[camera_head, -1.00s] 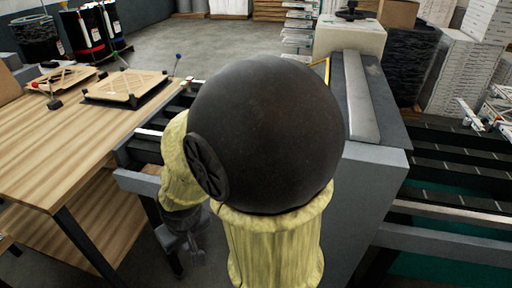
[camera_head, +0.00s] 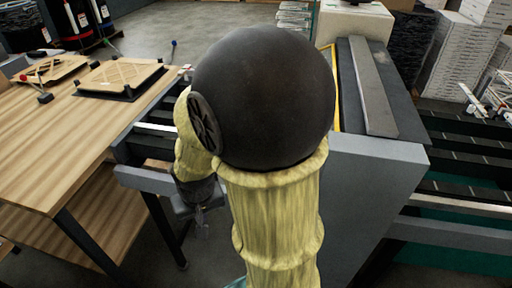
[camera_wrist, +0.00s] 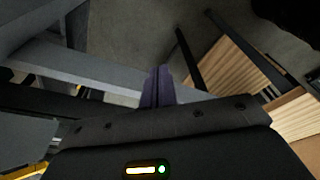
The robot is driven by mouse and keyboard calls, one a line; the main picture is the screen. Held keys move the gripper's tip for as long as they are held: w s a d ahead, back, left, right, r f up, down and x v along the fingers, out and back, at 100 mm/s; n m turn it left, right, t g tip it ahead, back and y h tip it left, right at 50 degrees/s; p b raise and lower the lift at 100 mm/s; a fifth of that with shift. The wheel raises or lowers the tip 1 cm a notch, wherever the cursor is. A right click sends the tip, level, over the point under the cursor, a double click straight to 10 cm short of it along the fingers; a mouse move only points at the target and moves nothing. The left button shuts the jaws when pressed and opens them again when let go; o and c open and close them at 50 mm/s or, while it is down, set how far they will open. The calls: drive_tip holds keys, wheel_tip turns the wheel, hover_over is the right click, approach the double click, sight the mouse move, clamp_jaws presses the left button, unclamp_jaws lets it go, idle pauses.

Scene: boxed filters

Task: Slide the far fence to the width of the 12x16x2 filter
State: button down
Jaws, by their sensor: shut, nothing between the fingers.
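My gripper (camera_head: 200,200) hangs below my sleeved arm in the head view, beside the grey conveyor rail. In the wrist view its two fingers (camera_wrist: 157,85) are pressed together with nothing between them, in front of a grey beam (camera_wrist: 85,62). A long grey bar (camera_head: 368,85) lies on top of the grey machine housing at right; I cannot tell whether it is a fence. My arm hides much of the machine's middle, and no far fence can be made out for certain. Flat wood-framed pieces (camera_head: 118,78) lie on the table; no size label is readable.
A wooden table (camera_head: 55,150) stands at left with a lower shelf. The grey machine housing (camera_head: 375,165) and dark roller conveyor (camera_head: 465,165) fill the right. A yellow edge (camera_head: 335,90) runs beside my arm. Stacked white boxes (camera_head: 470,60) stand behind. Floor shows between table and machine.

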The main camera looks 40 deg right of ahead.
drive_tip(key=w+d+r+m+g+h+p, duration=0.1)
drive_tip(key=w+d+r+m+h+p, duration=0.1)
drive_tip(key=d+m, duration=0.4)
drive_tip(key=w+d+r+m+h+p, duration=0.1)
drive_tip(key=w+d+m+h+p, duration=0.1)
drive_tip(key=d+m, duration=0.4)
drive_tip(key=w+d+r+m+g+h+p, duration=0.1)
drive_tip(key=w+d+m, duration=0.5)
drive_tip(key=m, duration=0.6)
drive_tip(key=shift+d+r+m+g+h+p, duration=0.35)
drive_tip(key=shift+r+h+p, duration=0.5)
drive_tip(key=shift+h+p, duration=0.3)
drive_tip(key=shift+s, duration=0.1)
drive_tip(key=d+f+p, duration=0.1)
drive_tip(key=d+f, duration=0.1)
drive_tip(key=d, duration=0.1)
drive_tip(key=w+d+f+p, duration=0.1)
drive_tip(key=d+f+p, duration=0.1)
drive_tip(key=f, duration=0.1)
drive_tip(key=w+d+f+p, duration=0.1)
drive_tip(key=d+f, duration=0.1)
drive_tip(key=d, duration=0.1)
drive_tip(key=shift+d+f, duration=0.3)
drive_tip(key=shift+f, duration=0.05)
drive_tip(key=shift+w+d+f, duration=0.15)
drive_tip(key=shift+w+d, duration=0.1)
drive_tip(key=shift+w, duration=0.1)
